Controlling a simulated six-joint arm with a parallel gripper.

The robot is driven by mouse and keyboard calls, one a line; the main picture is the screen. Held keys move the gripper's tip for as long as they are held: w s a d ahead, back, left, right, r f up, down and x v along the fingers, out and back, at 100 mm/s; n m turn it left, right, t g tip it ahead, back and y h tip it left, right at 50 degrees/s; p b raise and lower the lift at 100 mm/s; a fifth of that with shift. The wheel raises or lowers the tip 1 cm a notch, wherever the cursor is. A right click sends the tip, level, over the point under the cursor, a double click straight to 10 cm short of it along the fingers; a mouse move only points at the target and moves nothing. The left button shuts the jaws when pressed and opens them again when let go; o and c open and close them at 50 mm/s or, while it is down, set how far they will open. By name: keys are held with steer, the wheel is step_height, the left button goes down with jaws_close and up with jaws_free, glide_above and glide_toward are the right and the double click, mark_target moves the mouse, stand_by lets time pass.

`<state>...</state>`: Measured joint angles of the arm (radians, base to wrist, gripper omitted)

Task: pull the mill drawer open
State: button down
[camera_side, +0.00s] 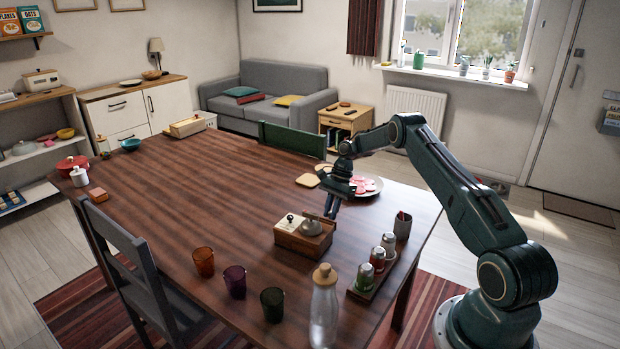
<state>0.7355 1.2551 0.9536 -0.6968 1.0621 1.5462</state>
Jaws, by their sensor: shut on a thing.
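My gripper (332,213) points down at the mill's far right side. Its fingers are shut on a part there, most likely the mill drawer's handle. The held part and the drawer front are hidden from this side, so I cannot tell how far the drawer is open.
A tray of jars (364,278) and a pen cup (403,226) stand right of the mill. A glass bottle (324,310) and coloured tumblers (234,281) stand in front. A plate of pink slices (372,187) lies behind my gripper. The table's left middle is clear.

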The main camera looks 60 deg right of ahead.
steer(key=c, duration=1.4)
jaws_free()
steer(key=shift+d+r, duration=0.2)
steer(key=shift+r, duration=0.25)
step_height(320, 180, up, 9)
steer(key=shift+s+d, duration=0.15)
steer(key=shift+d, duration=0.25)
